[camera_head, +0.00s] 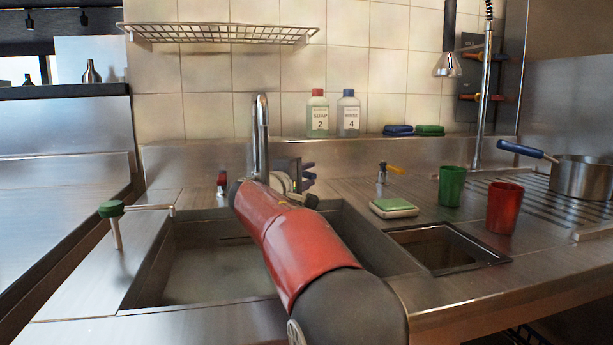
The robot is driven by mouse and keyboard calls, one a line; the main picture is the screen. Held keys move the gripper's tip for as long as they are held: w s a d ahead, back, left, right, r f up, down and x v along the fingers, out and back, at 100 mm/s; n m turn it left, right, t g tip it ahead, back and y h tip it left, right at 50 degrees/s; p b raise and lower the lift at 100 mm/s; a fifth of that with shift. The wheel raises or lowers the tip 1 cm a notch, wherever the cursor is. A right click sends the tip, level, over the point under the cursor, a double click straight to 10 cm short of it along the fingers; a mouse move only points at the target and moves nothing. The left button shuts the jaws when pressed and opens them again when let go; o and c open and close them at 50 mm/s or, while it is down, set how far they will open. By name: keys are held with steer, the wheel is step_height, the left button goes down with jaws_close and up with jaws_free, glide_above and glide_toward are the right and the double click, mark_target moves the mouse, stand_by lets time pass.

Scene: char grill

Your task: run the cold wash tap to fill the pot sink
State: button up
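The pot sink (205,272) is the large steel basin at left centre, its right part covered by my red arm. A tall chrome spout (261,130) rises behind it; its lower part is hidden by my arm. A red-handled tap (221,182) stands to the left of the spout. A blue-purple handle (309,173), which looks like the cold wash tap, shows to the right of the spout. My gripper (297,178) is at this handle, largely hidden behind my own arm. I cannot tell whether it touches the handle or how its fingers stand.
A green-topped lever (111,209) stands on the left rim. Soap bottles (318,115) stand behind.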

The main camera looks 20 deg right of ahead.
steer(key=b+v, duration=0.1)
steer(key=v, duration=0.6)
steer(key=shift+s+a+b, duration=0.25)
steer(key=shift+a+b, duration=0.05)
steer(key=shift+b, duration=0.05)
steer(key=shift+d, duration=0.1)
